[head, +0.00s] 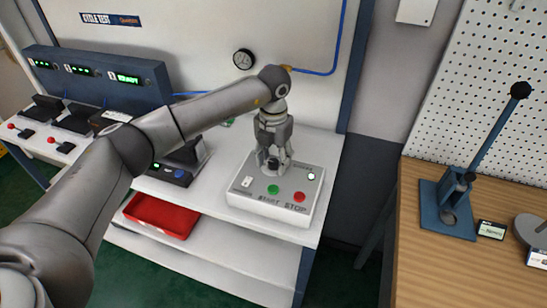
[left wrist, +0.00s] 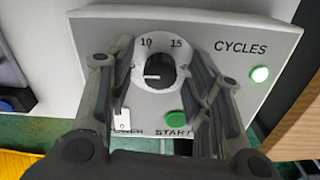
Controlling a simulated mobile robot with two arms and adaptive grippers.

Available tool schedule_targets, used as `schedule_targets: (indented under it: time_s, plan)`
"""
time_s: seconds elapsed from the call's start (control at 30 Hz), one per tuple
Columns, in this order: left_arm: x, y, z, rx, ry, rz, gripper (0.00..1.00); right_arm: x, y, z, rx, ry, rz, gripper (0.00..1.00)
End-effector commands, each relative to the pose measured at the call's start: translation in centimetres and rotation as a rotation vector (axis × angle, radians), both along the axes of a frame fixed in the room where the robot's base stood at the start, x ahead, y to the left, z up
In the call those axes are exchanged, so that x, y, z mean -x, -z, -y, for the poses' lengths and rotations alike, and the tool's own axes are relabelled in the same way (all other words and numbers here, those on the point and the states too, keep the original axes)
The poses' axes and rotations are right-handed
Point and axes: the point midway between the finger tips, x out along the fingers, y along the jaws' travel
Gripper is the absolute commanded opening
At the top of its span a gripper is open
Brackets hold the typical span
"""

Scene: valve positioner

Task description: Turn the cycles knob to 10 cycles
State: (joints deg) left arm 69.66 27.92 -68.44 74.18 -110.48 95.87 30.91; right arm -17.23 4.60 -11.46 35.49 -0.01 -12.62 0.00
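The cycles knob (left wrist: 160,72) is dark with a white pointer mark on its left side, inside a white dial ring. The numbers 10 and 15 show above it; other numbers are partly hidden by the fingers. It sits on the light grey control box (head: 310,210). My left gripper (head: 273,160) points down over the knob in the head view. In the left wrist view, the left gripper (left wrist: 158,75) has a finger on each side of the knob, with white dial visible between, so it looks open. Contact is not visible. My right gripper is not in view.
The box carries a green START button (head: 273,189), a red STOP button (head: 299,197), a white switch (head: 247,182) and a lit lamp (left wrist: 260,74). A red tray (head: 162,215) is on the lower shelf. A lever press (head: 447,208) stands on the wooden bench at right.

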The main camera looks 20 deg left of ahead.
Motion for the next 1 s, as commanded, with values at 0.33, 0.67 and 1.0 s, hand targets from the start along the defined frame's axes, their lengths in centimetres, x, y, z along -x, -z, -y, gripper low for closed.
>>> schedule_targets:
  time_s: [0.33, 0.67, 1.0]
  plan:
    - [0.0, -0.1, 0.0, 0.0, 0.0, 0.0, 0.01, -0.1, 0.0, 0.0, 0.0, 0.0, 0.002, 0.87]
    - [-0.1, 0.1, 0.0, -0.001, 0.055, 0.002, 0.01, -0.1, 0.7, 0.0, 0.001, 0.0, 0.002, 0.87]
    - [-0.1, 0.2, 0.0, 0.0, 0.299, 0.003, 0.01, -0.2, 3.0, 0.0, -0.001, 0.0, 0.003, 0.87]
